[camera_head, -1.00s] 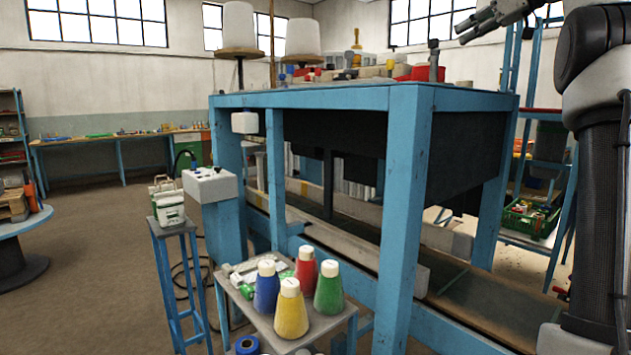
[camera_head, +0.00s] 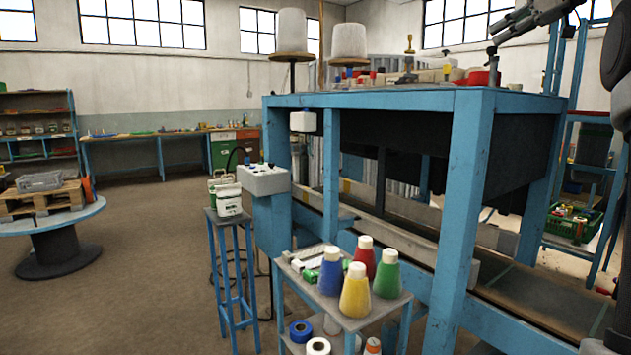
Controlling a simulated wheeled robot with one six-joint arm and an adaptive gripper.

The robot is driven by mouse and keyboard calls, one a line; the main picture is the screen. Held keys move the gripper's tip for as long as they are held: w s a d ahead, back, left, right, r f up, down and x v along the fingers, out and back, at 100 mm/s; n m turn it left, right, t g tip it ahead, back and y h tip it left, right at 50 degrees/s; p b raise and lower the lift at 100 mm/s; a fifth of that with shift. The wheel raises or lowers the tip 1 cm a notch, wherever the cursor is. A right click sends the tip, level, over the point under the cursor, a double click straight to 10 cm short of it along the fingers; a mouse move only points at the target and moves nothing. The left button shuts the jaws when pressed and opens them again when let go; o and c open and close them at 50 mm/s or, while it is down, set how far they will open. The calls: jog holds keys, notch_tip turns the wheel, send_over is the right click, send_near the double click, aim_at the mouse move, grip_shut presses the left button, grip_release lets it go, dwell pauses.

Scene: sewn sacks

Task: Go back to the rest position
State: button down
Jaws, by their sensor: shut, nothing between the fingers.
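My gripper (camera_head: 499,32) shows at the upper right, in front of the window and above the back right part of the blue work table (camera_head: 468,200). It points left and slightly down. It is shut, holds nothing and is apart from the table top. Part of my dark arm stands at the right edge, and the link between is partly cut off by the frame.
A small stand with yarn cones (camera_head: 355,290) is in front of the table. A narrow blue stool (camera_head: 235,270) with white containers stands left of it. A round table (camera_head: 60,215) with a pallet is at the far left. Open floor lies between.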

jog(key=s+a+f+m, duration=0.1)
jog(key=f, duration=0.1)
jog(key=s+a+f+m+h, duration=0.1)
jog(key=s+a+f, duration=0.1)
jog(key=s+a+f+m+h, duration=0.1)
jog(key=s+a+f+m, duration=0.1)
jog(key=shift+a+f+g, duration=0.1)
jog(key=shift+a+g, duration=0.05)
jog(key=shift+g, duration=0.25)
jog(key=s+a+f+m+g+h, duration=0.1)
jog(key=s+f+m+g+h, duration=0.1)
jog(key=s+f, duration=1.3)
jog(key=s+a+f+m+g+h, duration=0.1)
jog(key=s+f+h, duration=0.3)
jog(key=s+f, duration=1.2)
notch_tip(320, 180, down, 5)
jog(key=shift+a+r+m+g+h, duration=0.15)
jog(key=shift+a+m+g+h, duration=0.3)
jog(key=shift+g, duration=0.35)
